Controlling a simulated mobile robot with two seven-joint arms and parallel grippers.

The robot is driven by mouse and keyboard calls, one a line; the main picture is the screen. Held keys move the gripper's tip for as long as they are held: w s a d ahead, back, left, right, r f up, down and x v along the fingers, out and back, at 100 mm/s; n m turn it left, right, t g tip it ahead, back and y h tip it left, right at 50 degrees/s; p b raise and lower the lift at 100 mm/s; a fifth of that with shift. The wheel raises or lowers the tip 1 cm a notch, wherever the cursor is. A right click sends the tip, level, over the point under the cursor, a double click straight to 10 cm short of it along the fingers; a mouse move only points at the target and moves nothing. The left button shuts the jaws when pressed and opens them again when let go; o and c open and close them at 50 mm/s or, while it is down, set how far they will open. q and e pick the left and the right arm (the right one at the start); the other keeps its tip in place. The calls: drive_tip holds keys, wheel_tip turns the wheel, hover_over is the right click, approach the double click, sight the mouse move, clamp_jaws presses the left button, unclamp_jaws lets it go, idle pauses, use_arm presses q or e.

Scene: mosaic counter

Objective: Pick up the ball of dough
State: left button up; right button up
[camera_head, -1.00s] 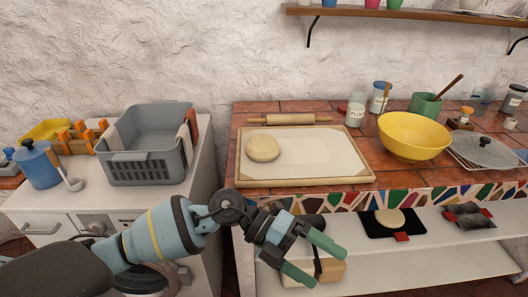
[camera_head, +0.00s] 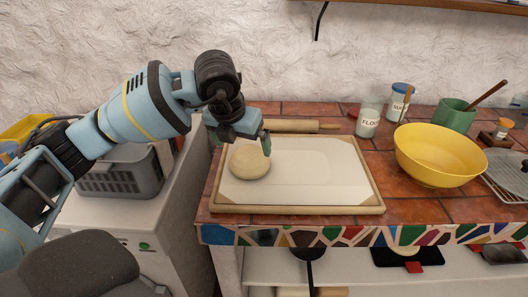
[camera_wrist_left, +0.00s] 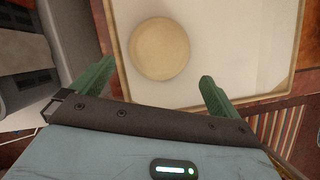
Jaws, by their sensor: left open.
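The ball of dough (camera_head: 250,161) is pale, round and slightly flattened. It lies at the left of the wood-framed board (camera_head: 330,209) with a white surface. My left gripper (camera_head: 240,142) is above the dough in the head view and points down. In the left wrist view the dough (camera_wrist_left: 160,48) lies ahead of the left gripper (camera_wrist_left: 152,82), roughly between the lines of its two green fingers. The fingers are apart with nothing between them. My right gripper is not in view.
A rolling pin (camera_head: 300,127) lies behind the board. A flour jar (camera_head: 369,117), a sugar jar (camera_head: 399,102), a green pot (camera_head: 453,115) and a yellow bowl (camera_head: 440,155) stand to the right. A grey basket (camera_head: 125,174) is on the left cabinet, partly behind my arm.

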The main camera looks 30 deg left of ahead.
sight(247, 154)
use_arm(q)
drive_tip(key=shift+w+a+r, duration=0.1)
drive_tip(key=shift+w, duration=0.3)
drive_tip(key=shift+s, duration=0.25)
drive_tip(key=shift+f, duration=0.45)
drive_tip(key=shift+x, duration=0.8)
drive_tip(key=shift+w+f, duration=0.15)
drive_tip(key=shift+w, duration=0.05)
drive_tip(key=shift+x, duration=2.4)
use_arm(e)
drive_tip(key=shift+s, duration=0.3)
